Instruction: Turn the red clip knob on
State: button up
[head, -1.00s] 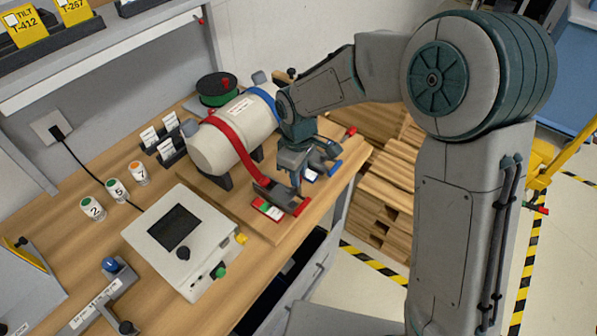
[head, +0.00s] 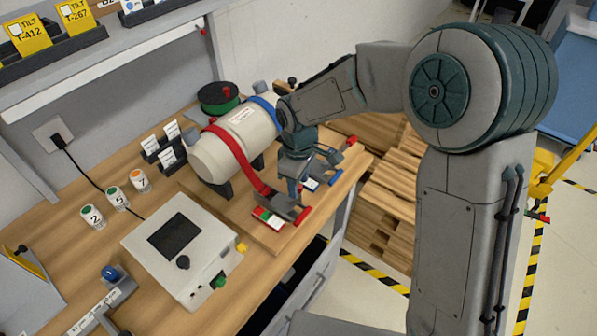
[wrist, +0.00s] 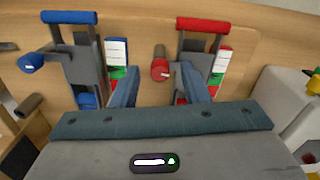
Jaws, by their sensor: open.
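The red clip (head: 292,217) sits at the front of the wooden board, at the lower end of the red strap, beside a red, white and green label. In the wrist view, the red clip (wrist: 203,25) shows its red bar at upper right. Its red knob (wrist: 160,69) is on a short stem and appears between my finger tips; contact cannot be told. In the head view my arm hides the knob. My gripper (wrist: 160,88) is open, and it also shows pointing down above the clip area in the head view (head: 294,188).
A blue clip (wrist: 70,17) with its blue knob (wrist: 30,63) is close on the left in the wrist view. A white tank (head: 215,155) stands behind the clips. A control box (head: 205,270) is at front left. Numbered cups (head: 92,216) stand farther left.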

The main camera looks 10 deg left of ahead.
aim_at(301, 186)
notch_tip(301, 186, up, 14)
jog(key=b, duration=0.1)
jog(key=shift+f, duration=0.15)
dwell(0.5)
jog(key=s+d+r+m+t, duration=0.15)
jog(key=d+m, duration=0.25)
jog(key=d, duration=0.4)
jog(key=s+d+m, duration=0.3)
jog(key=d, duration=0.5)
jog(key=s+d+f+m+t, duration=0.2)
jog(key=s+d+m, duration=0.6)
jog(key=s+d, duration=0.2)
jog(key=shift+d+f, duration=0.4)
jog(key=shift+d, duration=0.3)
